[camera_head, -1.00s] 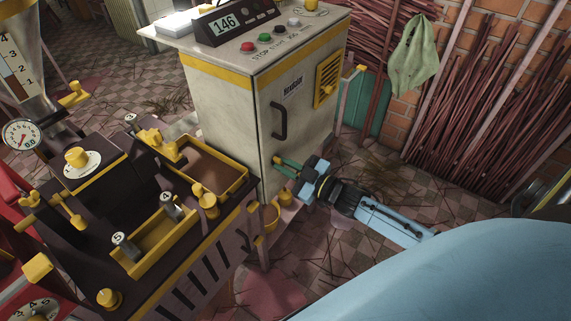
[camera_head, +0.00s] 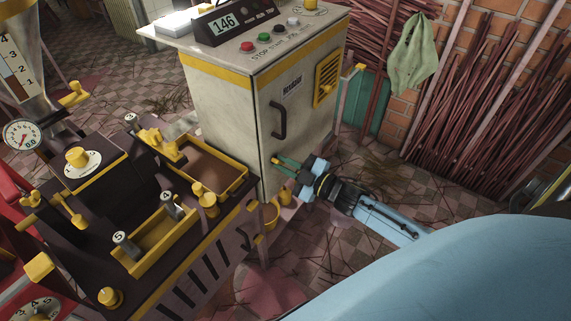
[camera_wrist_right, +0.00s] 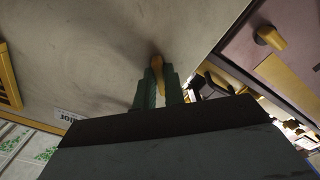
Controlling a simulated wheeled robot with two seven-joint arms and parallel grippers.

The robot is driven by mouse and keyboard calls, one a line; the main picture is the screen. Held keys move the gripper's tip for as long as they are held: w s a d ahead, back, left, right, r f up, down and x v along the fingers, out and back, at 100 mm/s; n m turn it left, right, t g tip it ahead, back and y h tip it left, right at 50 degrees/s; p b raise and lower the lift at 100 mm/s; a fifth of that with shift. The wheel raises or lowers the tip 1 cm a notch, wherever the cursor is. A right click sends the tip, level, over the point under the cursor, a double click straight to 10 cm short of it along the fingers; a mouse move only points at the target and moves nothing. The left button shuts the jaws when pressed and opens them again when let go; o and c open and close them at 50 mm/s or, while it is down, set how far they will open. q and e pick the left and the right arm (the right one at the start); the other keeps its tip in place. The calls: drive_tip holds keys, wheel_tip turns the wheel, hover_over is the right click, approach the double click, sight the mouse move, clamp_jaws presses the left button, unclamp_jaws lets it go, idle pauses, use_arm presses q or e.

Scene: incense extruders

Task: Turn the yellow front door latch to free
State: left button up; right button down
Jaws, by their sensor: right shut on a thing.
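The yellow front door latch (camera_head: 276,160) sits low on the front door of the beige cabinet (camera_head: 225,110). My right gripper (camera_head: 284,164) comes from the right, with its green fingers at the latch. In the right wrist view, the yellow latch (camera_wrist_right: 157,65) shows between the two green fingers (camera_wrist_right: 158,88), which are shut on it against the door. The fingers hide part of the latch, and I cannot tell its exact angle. The door is closed, with a dark handle (camera_head: 279,120) above the latch. My left gripper is not in view.
The dark extruder bench (camera_head: 190,260) with yellow trays and knobs stands at the left, close to the cabinet. Bundles of incense sticks (camera_head: 480,110) lean on the brick wall at right. Tiled floor (camera_head: 390,165) lies between.

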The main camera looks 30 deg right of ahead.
drive_tip(key=c, duration=1.5)
unclamp_jaws()
